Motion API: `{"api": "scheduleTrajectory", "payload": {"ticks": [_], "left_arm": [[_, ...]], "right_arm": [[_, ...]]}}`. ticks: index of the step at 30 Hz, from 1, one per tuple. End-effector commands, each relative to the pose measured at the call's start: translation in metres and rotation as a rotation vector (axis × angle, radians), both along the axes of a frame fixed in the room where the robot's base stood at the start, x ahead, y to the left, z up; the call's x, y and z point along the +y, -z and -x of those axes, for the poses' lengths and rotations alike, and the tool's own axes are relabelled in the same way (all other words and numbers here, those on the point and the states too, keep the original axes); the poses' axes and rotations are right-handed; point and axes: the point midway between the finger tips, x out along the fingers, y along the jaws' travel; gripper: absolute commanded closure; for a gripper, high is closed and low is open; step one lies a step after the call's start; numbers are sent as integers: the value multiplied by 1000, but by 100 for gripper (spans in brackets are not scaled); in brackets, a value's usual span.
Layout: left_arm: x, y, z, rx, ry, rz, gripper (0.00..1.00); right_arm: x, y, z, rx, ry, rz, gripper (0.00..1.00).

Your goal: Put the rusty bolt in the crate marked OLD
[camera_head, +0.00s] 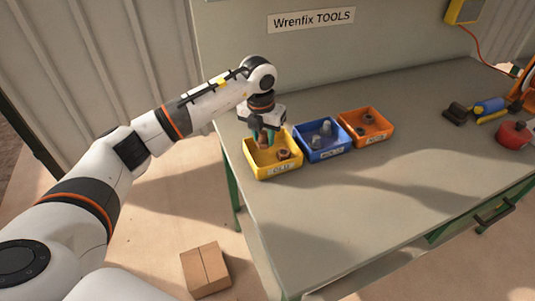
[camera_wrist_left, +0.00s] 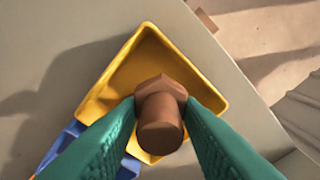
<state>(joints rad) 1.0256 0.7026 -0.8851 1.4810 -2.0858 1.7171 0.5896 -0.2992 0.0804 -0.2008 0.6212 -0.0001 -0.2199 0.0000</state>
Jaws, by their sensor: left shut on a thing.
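A rusty brown bolt (camera_wrist_left: 160,118) with a hexagonal head is between the green fingers of my left gripper (camera_wrist_left: 161,108). In the head view, my left gripper (camera_head: 265,136) points down over the yellow crate (camera_head: 262,175), whose front label seems to read OLD. The bolt also shows there as a small brown shape (camera_head: 264,142). In the left wrist view, the yellow crate (camera_wrist_left: 112,85) lies beneath the bolt. The bolt and fingers hide part of its inside. A small brown piece (camera_head: 284,154) lies in the crate. My right gripper is out of view.
A blue crate (camera_head: 331,153) with grey bolts and an orange crate (camera_head: 372,138) with dark brown pieces stand to the right of the yellow one. Tools and a red object (camera_head: 513,136) lie at the bench's far right. The bench (camera_head: 370,210) is clear in front. A cardboard box (camera_head: 205,270) is on the floor.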

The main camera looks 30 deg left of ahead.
Motion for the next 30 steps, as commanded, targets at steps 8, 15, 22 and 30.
{"api": "scheduleTrajectory", "payload": {"ticks": [8,15,22,30], "left_arm": [[0,34,0,1,2,0,100],[-1,63,1,3,4,0,100],[0,70,0,-1,4,-1,100],[0,73,0,0,5,-1,58]], "right_arm": [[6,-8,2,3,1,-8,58],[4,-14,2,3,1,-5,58],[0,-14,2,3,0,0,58],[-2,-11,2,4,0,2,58]]}}
